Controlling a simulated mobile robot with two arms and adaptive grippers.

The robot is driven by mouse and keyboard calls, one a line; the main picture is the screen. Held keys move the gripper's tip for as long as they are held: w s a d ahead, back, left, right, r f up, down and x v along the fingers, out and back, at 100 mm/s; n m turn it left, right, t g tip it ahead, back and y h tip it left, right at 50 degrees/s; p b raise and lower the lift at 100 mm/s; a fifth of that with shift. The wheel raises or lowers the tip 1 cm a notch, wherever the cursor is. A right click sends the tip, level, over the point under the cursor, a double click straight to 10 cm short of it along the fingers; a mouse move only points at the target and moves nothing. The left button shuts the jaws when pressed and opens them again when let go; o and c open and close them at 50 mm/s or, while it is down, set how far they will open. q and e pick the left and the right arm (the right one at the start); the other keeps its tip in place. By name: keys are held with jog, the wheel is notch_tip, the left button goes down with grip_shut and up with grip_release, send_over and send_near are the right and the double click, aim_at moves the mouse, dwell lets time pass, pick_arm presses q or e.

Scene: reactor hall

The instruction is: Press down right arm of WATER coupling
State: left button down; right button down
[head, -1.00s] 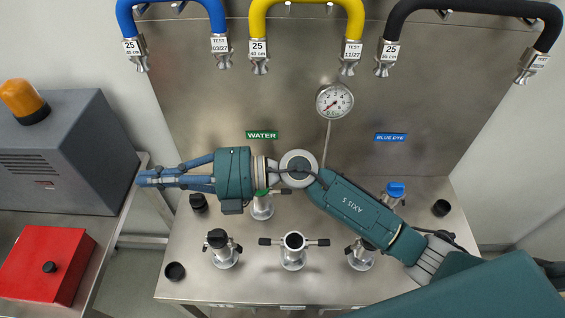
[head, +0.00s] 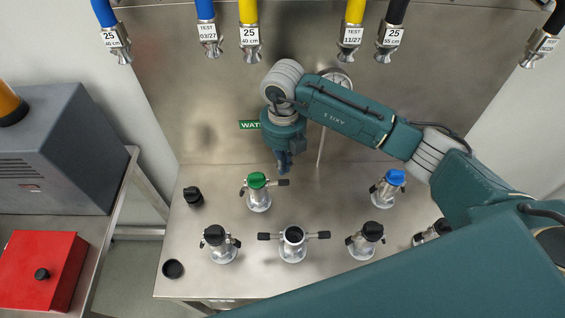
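The WATER coupling (head: 259,200) is a steel fitting with a green cap, standing on the steel bench below the partly covered green WATER label (head: 249,125). Its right arm (head: 283,182) sticks out roughly level to the right. Its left arm (head: 242,193) shows close to the body on the other side. My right gripper (head: 284,170) points down, just behind and above the tip of the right arm. Its blue fingers are together and hold nothing. I cannot tell whether they touch the arm. My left gripper is out of view.
A blue-capped coupling (head: 386,190) stands to the right. In front stand an open coupling (head: 293,245) with both arms spread and black-capped couplings (head: 220,245) (head: 363,242). Hoses hang above.

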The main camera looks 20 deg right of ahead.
aim_at(283, 182)
jog(key=shift+f+b, duration=2.6)
jog(key=shift+f, duration=1.85)
jog(key=shift+a+f+b, duration=0.1)
jog(key=shift+f+b, duration=0.5)
jog(key=shift+b, duration=0.05)
jog(key=shift+w+a+f+b, duration=0.1)
jog(key=shift+a+f+b, duration=0.2)
jog(key=shift+f+b, duration=0.2)
jog(key=shift+r, duration=0.15)
jog(key=shift+d+r+p, duration=0.55)
jog(key=shift+p, duration=0.05)
jog(key=shift+r+p, duration=1.8)
jog(key=shift+r, duration=1.1)
